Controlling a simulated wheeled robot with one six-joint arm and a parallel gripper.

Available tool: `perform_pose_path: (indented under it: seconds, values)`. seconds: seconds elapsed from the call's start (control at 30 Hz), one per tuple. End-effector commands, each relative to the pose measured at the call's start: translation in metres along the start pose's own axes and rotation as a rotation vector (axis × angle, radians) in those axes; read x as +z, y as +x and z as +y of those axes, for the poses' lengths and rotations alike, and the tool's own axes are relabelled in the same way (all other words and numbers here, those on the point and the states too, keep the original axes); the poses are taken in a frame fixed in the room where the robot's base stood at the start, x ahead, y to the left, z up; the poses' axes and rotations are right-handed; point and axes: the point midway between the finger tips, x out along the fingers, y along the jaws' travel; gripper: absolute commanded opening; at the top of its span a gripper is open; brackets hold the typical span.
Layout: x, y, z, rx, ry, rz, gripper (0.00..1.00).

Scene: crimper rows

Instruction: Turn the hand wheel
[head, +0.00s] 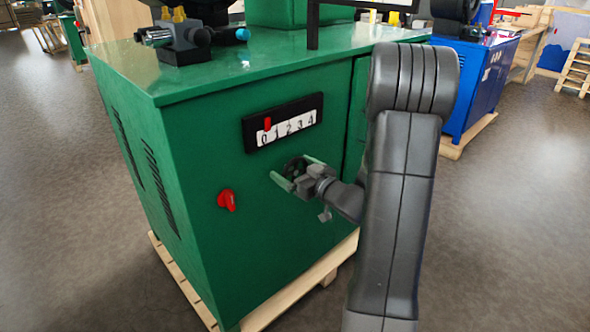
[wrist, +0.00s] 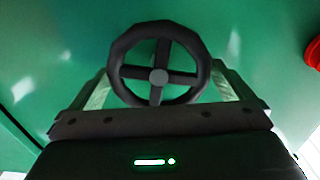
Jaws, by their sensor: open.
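The hand wheel (wrist: 159,76) is a black ring with spokes and a grey hub on the front of the green cabinet. In the wrist view it shows between the two pale green fingers of my gripper (wrist: 166,92), which is open. One finger is on each side of the rim, and I cannot tell whether either touches it. In the head view my gripper (head: 297,173) is at the cabinet front, and the hand wheel (head: 296,166) is partly hidden behind it. A scale (head: 283,123) marked 0 to 4 sits above the wheel, with a red pointer (head: 267,124) near 0.
A red knob (head: 228,200) sticks out of the green cabinet (head: 190,150) left of the wheel. The cabinet stands on a wooden pallet (head: 262,312), with machine parts (head: 183,40) on top. A blue machine (head: 482,82) stands behind at right. Floor at left is clear.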

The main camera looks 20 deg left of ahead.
Motion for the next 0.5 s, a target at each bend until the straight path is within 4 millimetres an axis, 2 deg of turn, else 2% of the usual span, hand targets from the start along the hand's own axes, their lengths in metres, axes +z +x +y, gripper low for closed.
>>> perform_pose_path:
  seconds: [0.2, 0.4, 0.5]
  values:
    - [0.0001, 0.0001, 0.0001, 0.000, 0.000, 0.000, 1.00]
    - [0.0001, 0.0000, 0.0000, 0.000, 0.000, 0.000, 0.64]
    - [0.0002, -0.0001, 0.0000, 0.000, 0.001, 0.000, 0.64]
